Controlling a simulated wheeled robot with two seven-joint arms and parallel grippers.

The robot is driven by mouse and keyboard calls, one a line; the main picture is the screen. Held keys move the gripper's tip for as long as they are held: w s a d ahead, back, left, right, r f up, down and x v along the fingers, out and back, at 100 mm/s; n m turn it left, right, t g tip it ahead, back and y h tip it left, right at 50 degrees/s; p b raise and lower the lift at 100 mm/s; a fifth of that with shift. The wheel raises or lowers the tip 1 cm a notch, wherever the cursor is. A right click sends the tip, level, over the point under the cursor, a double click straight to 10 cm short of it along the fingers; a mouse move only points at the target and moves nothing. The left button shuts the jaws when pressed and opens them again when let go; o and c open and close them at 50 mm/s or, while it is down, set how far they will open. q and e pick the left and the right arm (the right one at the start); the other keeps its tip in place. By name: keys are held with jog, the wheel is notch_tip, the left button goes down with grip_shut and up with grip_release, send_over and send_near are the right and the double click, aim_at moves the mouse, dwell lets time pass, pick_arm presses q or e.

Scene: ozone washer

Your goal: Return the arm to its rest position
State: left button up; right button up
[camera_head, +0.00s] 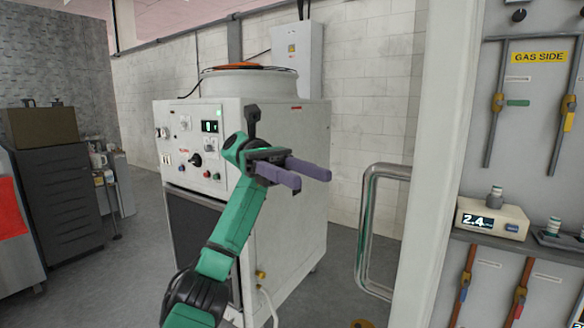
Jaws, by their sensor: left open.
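My left gripper (311,178) is in the middle of the head view, at the end of my green and black arm that rises from the bottom. Its two purple fingers are apart with nothing between them, and they point to the right. Behind it stands the white washer machine (290,220), with a control panel (180,144) that has a green display, a dark knob and several buttons. The gripper overlaps the machine's right part in the picture; I see no contact. My right gripper is not in view.
A metal handle (367,225) is on the right, beside a pale upright post (438,130). A grey panel (535,150) there carries valves, pipes and a small meter (492,218). A dark drawer cabinet (58,205) stands at the left. Grey floor (115,265) is clear between the cabinet and the machine.

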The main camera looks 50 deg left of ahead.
pick_arm(q)
jog(key=a, duration=0.3)
jog(key=shift+w+p, duration=0.2)
jog(key=shift+p, duration=0.1)
